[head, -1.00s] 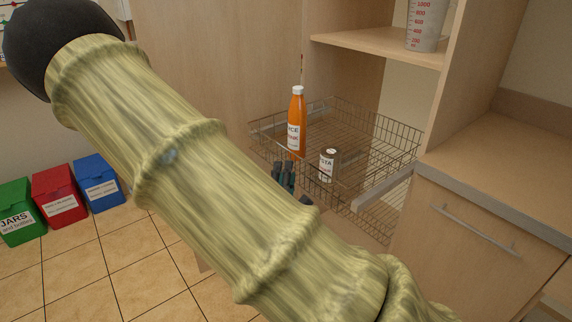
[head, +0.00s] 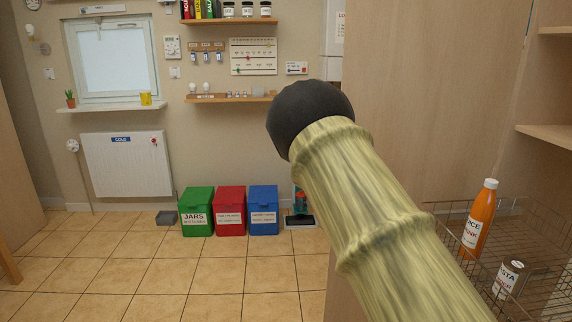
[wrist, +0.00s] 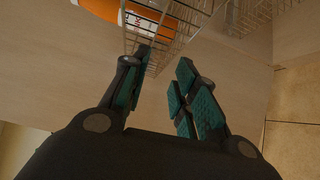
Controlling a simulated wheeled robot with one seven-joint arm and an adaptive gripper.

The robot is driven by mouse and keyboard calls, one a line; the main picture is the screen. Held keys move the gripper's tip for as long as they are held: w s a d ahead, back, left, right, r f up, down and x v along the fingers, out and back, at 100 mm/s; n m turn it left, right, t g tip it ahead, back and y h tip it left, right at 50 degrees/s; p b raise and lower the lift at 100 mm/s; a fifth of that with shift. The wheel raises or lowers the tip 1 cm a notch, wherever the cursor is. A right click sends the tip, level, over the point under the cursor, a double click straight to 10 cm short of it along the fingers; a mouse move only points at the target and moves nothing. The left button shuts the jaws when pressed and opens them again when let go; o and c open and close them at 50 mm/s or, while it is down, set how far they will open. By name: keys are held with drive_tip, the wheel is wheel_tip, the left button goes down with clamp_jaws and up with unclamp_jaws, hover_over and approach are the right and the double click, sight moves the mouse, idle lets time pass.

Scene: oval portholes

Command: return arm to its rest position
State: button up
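My arm rises from the lower right across the head view, in a pale green, bark-like cover with a dark round joint at its upper end. My gripper is out of the head view. In the wrist view my gripper (wrist: 163,92) has its teal-padded fingers apart with nothing between them. An orange juice bottle (head: 478,219) stands upright in the wire basket (head: 525,225) at the right; part of it shows past the fingers in the wrist view (wrist: 125,18). A dark-lidded jar (head: 507,278) stands in the basket too.
Green (head: 197,211), red (head: 230,211) and blue (head: 263,210) bins stand along the back wall. A radiator (head: 127,164) hangs below the window (head: 112,60). The tall cabinet panel (head: 430,100) is close beside my arm. The tiled floor (head: 200,280) at the left is mostly clear.

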drive_tip(key=s+a+f+m+g+y+p, duration=0.2)
drive_tip(key=f, duration=0.5)
drive_tip(key=s+a+f+m+g+y+p, duration=0.1)
drive_tip(key=s+a+f+g+y, duration=0.15)
drive_tip(key=f, duration=0.35)
drive_tip(key=s+a+f+m+g+y+p, duration=0.3)
drive_tip(key=s+a+f, duration=0.4)
drive_tip(key=s, duration=0.4)
drive_tip(key=s+a+f+m+g+y+p, duration=0.3)
drive_tip(key=s+a+f, duration=0.4)
drive_tip(key=s, duration=0.5)
drive_tip(key=shift+a+m+g+y, duration=0.6)
drive_tip(key=shift+a+g+y, duration=0.25)
drive_tip(key=shift+g+y, duration=0.25)
